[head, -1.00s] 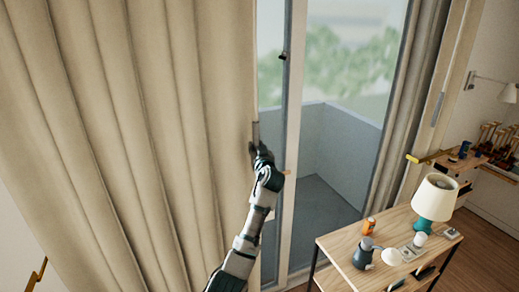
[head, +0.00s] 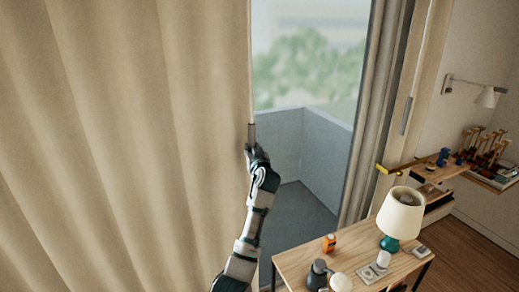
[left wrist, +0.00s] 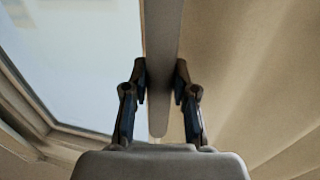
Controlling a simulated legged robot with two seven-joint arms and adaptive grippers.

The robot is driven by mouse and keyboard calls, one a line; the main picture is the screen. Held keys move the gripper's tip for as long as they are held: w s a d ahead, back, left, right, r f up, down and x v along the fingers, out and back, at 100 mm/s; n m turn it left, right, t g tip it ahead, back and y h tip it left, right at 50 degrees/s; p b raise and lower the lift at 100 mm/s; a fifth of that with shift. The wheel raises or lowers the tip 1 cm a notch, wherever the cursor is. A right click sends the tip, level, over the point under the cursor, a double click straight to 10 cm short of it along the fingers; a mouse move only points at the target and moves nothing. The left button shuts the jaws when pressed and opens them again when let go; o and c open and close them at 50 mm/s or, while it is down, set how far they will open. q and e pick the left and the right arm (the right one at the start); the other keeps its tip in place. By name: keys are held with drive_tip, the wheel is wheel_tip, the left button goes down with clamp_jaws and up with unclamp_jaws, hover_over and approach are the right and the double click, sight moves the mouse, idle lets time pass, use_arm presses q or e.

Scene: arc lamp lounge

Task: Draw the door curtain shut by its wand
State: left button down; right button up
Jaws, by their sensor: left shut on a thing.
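The beige door curtain (head: 130,130) fills the left half of the head view, and its right edge hangs in front of the glass door. The wand (head: 251,133) hangs along that edge, a thin pale rod with a thicker grey lower end. My left gripper (head: 254,150) is shut on the wand's lower end. In the left wrist view the wand (left wrist: 162,70) stands between the two fingers (left wrist: 161,90), its rounded tip near the palm. A gap with the balcony (head: 302,150) behind it shows right of the curtain. My right gripper is not in view.
A wooden side table (head: 350,246) stands at the lower right with a lamp (head: 400,215), an orange can (head: 329,243) and a dark jug (head: 318,272) on it. A second, gathered curtain (head: 378,110) hangs at the door's right side. A wall shelf with tools is farther right.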

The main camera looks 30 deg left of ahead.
use_arm(q)
drive_tip(key=shift+s+a+r, duration=0.1)
drive_tip(key=shift+a+r, duration=0.15)
drive_tip(key=shift+r, duration=0.15)
drive_tip(key=c, duration=1.4)
unclamp_jaws()
drive_tip(key=shift+d, duration=0.1)
drive_tip(key=o, duration=0.5)
drive_tip(key=shift+w+f, duration=0.15)
drive_tip(key=shift+w, duration=0.15)
drive_tip(key=shift+w+a+f, duration=0.25)
drive_tip(key=shift+w+f, duration=0.2)
drive_tip(key=shift+w, duration=0.1)
drive_tip(key=v, duration=1.2)
drive_tip(key=shift+s, duration=0.25)
